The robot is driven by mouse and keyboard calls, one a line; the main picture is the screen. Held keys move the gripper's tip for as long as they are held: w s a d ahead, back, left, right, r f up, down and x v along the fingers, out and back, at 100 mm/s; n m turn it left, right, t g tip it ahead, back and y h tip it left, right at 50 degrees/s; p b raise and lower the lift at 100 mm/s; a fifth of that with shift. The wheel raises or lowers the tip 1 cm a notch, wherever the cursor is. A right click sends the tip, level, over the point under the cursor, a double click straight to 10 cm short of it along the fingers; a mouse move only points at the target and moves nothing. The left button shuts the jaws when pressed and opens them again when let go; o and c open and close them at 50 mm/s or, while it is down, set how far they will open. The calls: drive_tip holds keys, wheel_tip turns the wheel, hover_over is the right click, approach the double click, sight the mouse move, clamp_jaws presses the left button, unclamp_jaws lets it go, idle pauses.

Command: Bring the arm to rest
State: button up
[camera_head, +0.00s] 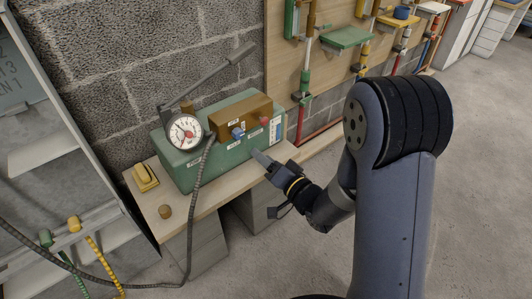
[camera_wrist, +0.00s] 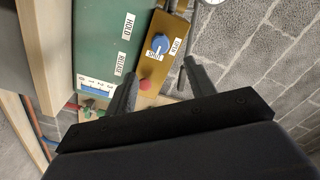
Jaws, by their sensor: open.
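My gripper (camera_head: 260,157) is at the end of my bent arm, just in front of the right part of the green pump box (camera_head: 180,163). In the wrist view my gripper (camera_wrist: 160,78) has its two dark fingers spread apart with nothing between them. Beyond the fingers is a brass block (camera_head: 228,117) with a blue knob (camera_wrist: 160,42) and a red button (camera_wrist: 145,85). Labels by the knob read OPEN and SHUT. The fingers appear apart from the knob; contact with the button cannot be told.
The green box stands on a wooden bench (camera_head: 203,203) against a block wall. It has a round gauge (camera_head: 185,132), a grey lever (camera_head: 215,72) and a dark hose. A yellow block (camera_head: 145,178) lies at left. A pipe board (camera_head: 290,70) is behind. Floor at right is clear.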

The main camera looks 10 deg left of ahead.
sight(240, 137)
drive_tip(key=b+x, duration=0.2)
drive_tip(key=x, duration=0.9)
drive_tip(key=shift+d, duration=0.1)
drive_tip(key=shift+s+d, duration=0.1)
drive_tip(key=shift+s, duration=0.05)
